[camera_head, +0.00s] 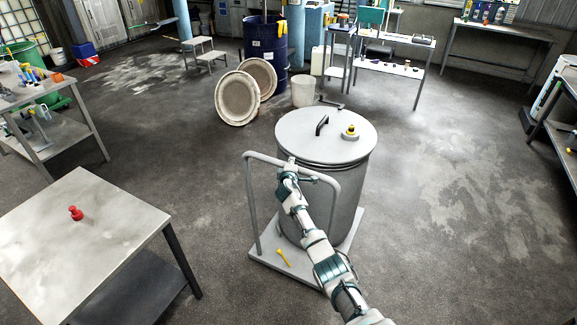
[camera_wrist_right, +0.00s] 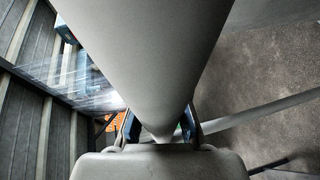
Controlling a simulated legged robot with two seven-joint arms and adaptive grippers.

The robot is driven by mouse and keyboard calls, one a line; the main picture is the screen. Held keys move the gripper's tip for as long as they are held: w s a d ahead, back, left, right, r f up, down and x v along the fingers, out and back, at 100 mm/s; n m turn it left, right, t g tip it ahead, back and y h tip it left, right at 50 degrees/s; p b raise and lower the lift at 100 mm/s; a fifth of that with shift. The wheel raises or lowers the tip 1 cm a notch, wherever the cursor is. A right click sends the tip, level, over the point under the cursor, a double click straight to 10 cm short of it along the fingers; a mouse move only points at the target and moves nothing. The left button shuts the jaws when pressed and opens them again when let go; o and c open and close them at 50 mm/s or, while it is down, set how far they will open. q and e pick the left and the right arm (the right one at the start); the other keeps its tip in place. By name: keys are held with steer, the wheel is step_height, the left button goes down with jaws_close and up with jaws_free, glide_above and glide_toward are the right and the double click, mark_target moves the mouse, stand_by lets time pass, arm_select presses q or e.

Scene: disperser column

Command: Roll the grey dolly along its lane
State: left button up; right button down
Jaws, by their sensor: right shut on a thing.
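The grey dolly (camera_head: 252,252) stands on the floor in the lower middle of the head view. Its flat base carries a large grey lidded drum (camera_head: 334,205), and its tubular handle (camera_head: 251,203) rises on the near side. My right gripper (camera_head: 288,168) is at the handle's top bar and shut on it. In the right wrist view the grey bar (camera_wrist_right: 150,60) runs large between the two fingers (camera_wrist_right: 160,130). A small yellow piece (camera_head: 284,257) shows on the dolly's base. My left gripper is not in view.
A metal table (camera_head: 120,205) with a red knob stands at the left. Two round lids (camera_head: 237,98), a white bucket (camera_head: 303,91) and a blue drum (camera_head: 265,50) are behind the dolly. The floor (camera_head: 450,200) to the right is clear.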

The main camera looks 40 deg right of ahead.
steer(key=shift+w+d+r, duration=0.2)
steer(key=shift+w+d, duration=0.05)
steer(key=shift+d, duration=0.3)
steer(key=c, duration=0.9)
jaws_free()
steer(key=shift+s+a+r, duration=0.1)
steer(key=shift+s+r, duration=0.15)
steer(key=shift+s, duration=0.1)
steer(key=shift+c, duration=0.2)
steer(key=shift+o, duration=0.3)
steer(key=shift+s+a+r, duration=0.1)
steer(key=shift+s+a, duration=0.05)
steer(key=shift+s, duration=0.05)
steer(key=v, duration=1.2)
steer(key=shift+a+f, duration=0.2)
steer(key=shift+f, duration=0.1)
